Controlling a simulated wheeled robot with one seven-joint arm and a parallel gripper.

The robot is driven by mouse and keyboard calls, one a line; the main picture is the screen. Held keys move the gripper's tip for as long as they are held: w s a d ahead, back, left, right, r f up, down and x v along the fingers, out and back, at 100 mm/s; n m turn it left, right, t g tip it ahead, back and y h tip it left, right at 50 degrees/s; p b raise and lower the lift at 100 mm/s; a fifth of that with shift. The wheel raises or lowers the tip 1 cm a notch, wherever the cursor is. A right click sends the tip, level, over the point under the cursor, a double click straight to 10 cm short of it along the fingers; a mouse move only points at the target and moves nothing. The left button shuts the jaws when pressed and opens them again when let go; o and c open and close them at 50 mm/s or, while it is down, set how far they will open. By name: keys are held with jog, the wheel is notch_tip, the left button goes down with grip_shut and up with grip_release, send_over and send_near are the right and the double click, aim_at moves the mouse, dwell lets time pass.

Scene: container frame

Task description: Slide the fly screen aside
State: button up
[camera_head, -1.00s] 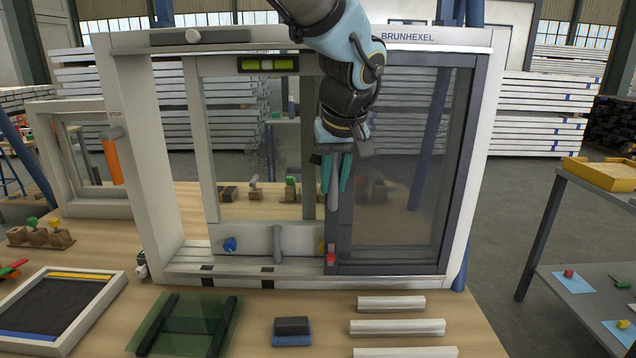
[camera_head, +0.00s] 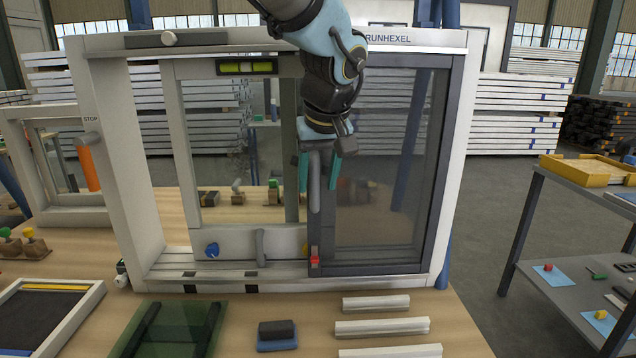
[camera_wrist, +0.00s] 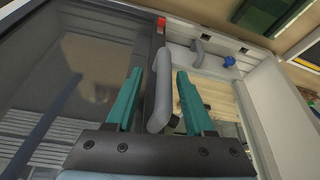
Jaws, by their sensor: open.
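The fly screen (camera_head: 385,165) is a dark-framed mesh panel filling the right part of the white container frame (camera_head: 451,150). A grey upright handle (camera_head: 315,185) stands on its left stile. My gripper (camera_head: 319,182) is at this handle, with its teal fingers open on either side. A red block (camera_head: 315,260) sits at the lower left corner of the screen. Whether a finger touches the handle I cannot tell.
A light-framed panel with a grey handle (camera_head: 260,246) and a blue knob (camera_head: 212,250) stands left of the screen. White bars (camera_head: 382,327), a green glass piece (camera_head: 175,330) and a dark block (camera_head: 277,329) lie on the bench in front. A grey shelf (camera_head: 570,285) stands at right.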

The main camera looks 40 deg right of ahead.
jog(key=b+v, duration=0.2)
jog(key=v, duration=0.8)
jog(key=shift+w, duration=0.1)
